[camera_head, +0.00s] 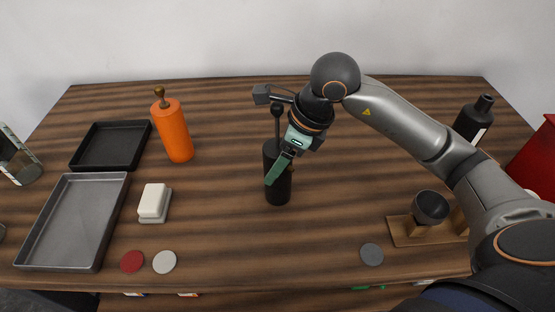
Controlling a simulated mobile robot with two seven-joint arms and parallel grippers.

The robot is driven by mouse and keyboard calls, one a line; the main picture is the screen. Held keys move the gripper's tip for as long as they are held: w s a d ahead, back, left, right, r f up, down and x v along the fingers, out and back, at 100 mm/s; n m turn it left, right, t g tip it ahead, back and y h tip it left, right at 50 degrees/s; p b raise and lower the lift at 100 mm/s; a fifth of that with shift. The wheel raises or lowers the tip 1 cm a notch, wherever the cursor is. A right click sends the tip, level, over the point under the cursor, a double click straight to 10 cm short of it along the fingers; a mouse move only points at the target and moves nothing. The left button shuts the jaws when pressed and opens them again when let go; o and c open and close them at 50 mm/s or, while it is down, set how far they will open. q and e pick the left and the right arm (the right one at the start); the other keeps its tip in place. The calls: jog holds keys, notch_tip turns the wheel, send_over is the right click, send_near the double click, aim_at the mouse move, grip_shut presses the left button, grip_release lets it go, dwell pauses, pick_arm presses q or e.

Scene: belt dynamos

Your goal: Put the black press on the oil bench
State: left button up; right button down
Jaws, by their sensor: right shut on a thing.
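The black press (278,192) is a dark upright cylinder with a thin rod and a round knob on top, near the middle of the wooden bench top (320,235). My right gripper (279,170) comes in from the upper right, and its green fingers are shut on the press's upper body, hiding part of it. I cannot tell whether the base of the press touches the wood. No label shows whether this top is the oil bench. My left gripper is not in view.
An orange mill (173,131), a black tray (109,146), a grey tray (72,223) and a white block on a dish (154,203) stand left. At right are a dark bowl on a wooden stand (430,207) and a black bottle (473,120). Round discs lie near the front edge.

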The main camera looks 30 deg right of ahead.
jog(key=shift+f, duration=0.15)
jog(key=shift+c, duration=2.4)
grip_release()
jog(key=shift+f, duration=0.15)
jog(key=o, duration=0.5)
jog(key=shift+c, duration=0.2)
jog(key=v, duration=1.2)
